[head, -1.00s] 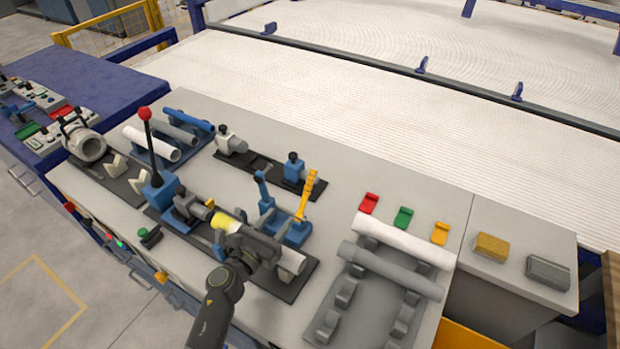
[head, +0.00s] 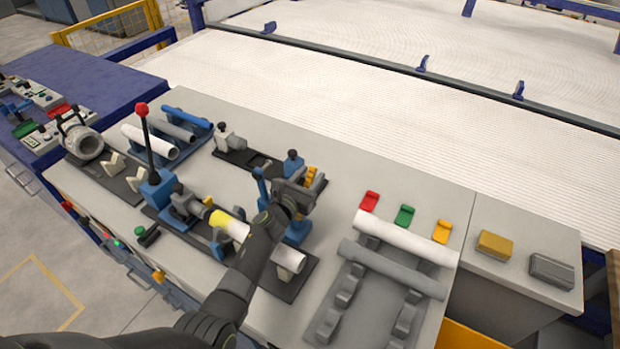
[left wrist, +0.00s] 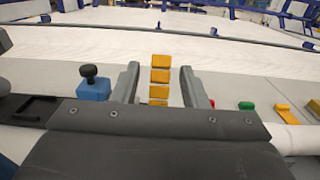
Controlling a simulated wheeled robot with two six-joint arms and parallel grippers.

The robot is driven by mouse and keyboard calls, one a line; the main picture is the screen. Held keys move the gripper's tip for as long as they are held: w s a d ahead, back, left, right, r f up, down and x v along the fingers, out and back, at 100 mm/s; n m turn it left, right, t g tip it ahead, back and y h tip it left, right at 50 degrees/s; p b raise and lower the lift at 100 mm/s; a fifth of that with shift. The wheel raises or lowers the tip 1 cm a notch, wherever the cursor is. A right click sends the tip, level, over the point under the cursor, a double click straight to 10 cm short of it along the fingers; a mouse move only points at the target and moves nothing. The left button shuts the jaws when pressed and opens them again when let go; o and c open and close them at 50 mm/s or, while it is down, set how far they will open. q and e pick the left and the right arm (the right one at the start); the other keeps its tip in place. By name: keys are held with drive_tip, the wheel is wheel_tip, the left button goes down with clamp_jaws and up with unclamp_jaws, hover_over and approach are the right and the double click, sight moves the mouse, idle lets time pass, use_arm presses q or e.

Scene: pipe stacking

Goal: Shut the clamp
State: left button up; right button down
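The clamp is blue with a yellow handle. Its blue base (head: 298,232) shows beside my left gripper in the head view. The top of the yellow handle (head: 311,173) shows among the fingers of my left gripper (head: 305,180). In the left wrist view the yellow handle (left wrist: 160,75) stands between the two grey fingers, with a gap on each side, so the gripper is open around it. A white pipe (head: 288,259) with a yellow band (head: 222,219) lies in the fixture in front of the clamp, partly hidden by my left arm. My right gripper is not in view.
A red-knobbed lever (head: 142,110) rises at the left of the fixture. A blue block with a black knob (head: 292,165) stands just behind the gripper. Pipes (head: 405,240) lie on a grey rack at the right. The table around the coloured tabs (head: 404,215) is mostly clear.

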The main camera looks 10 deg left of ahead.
use_arm(q)
drive_tip(key=shift+w+d, duration=0.1)
drive_tip(key=shift+w, duration=0.15)
drive_tip(key=shift+c, duration=0.4)
clamp_jaws()
